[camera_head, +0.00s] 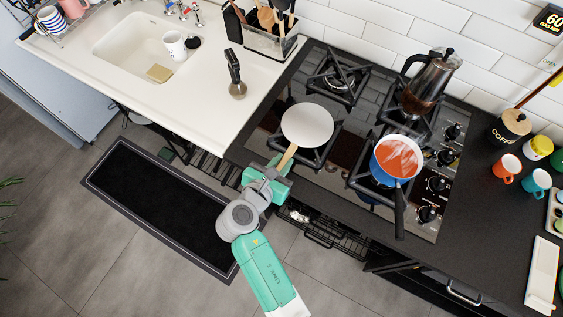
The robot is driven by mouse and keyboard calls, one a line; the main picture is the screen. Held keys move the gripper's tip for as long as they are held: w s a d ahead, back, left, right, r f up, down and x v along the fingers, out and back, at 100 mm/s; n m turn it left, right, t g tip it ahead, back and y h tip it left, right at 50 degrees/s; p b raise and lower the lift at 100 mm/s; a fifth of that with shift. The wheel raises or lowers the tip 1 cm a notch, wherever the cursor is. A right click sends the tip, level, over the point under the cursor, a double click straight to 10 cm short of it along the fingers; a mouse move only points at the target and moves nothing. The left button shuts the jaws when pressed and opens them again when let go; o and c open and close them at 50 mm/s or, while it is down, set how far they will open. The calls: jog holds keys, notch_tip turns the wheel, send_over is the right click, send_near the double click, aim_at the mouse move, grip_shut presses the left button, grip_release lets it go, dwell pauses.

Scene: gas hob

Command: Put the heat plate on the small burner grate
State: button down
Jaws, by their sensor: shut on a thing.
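The heat plate (307,124) is a pale round disc with a wooden handle (287,157). It is over the front-left burner grate (318,155); I cannot tell whether it touches that grate or hovers above it. My gripper (278,169) is at the near end of the handle and is shut on it. The fingertips are partly hidden by the gripper body. The back-left burner grate (338,80) is black, with a small burner, and is empty. It lies behind the plate and slightly to the right.
A blue pan (380,170) with reddish contents sits on the front-right grate, its black handle toward the front. A moka pot (427,80) stands on the back-right grate. A utensil holder (262,38) stands left of the hob. Mugs and jars crowd the right counter.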

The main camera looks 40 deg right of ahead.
jog(key=shift+f, duration=0.5)
jog(key=c, duration=1.3)
grip_release()
jog(key=shift+o, duration=0.2)
jog(key=p+v, duration=0.1)
jog(key=v, duration=0.6)
jog(key=shift+s+a, duration=0.15)
jog(key=shift+a, duration=0.2)
jog(key=shift+r, duration=0.2)
